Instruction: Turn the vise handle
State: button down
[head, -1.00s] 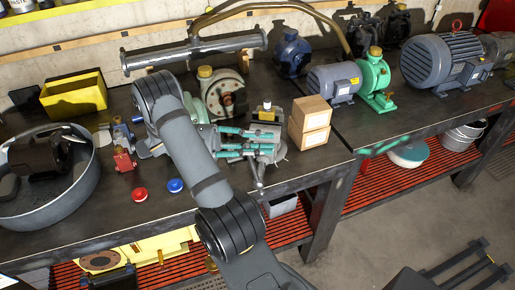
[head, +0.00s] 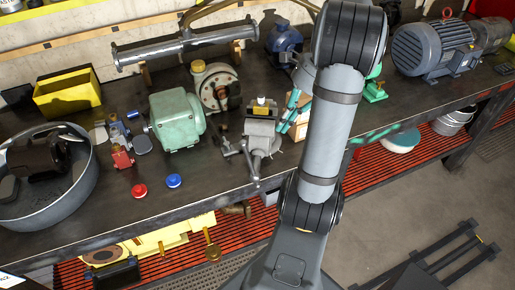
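The grey vise (head: 260,128) stands near the front edge of the bench, right of the green motor. A small block with a yellow top (head: 262,106) sits at the top of the vise. The vise handle (head: 250,162) is a thin grey bar at the front of the vise, slanting down toward the bench edge. My gripper (head: 291,110) is to the right of the vise, with teal finger parts showing beside my arm. It appears apart from the handle. My arm hides much of the gripper, so its opening cannot be read.
The green motor (head: 177,120) stands left of the vise. A red button (head: 139,191) and a blue button (head: 174,181) lie near the front edge. A round grey tub (head: 75,200) is at the left. A cardboard box (head: 300,128) is partly hidden behind my gripper.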

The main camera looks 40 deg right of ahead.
jog(key=x, duration=0.4)
jog(key=w+a+x, duration=0.1)
jog(key=x, duration=0.3)
jog(key=a+r+x, duration=0.1)
jog(key=x, duration=0.2)
jog(key=shift+w+a+f+p, duration=0.2)
jog(key=shift+w+f+p, duration=0.05)
jog(key=shift+w+p, duration=0.15)
jog(key=shift+w+a+g, duration=0.2)
jog(key=shift+w+g, duration=0.05)
jog(key=shift+g, duration=0.05)
dwell(0.4)
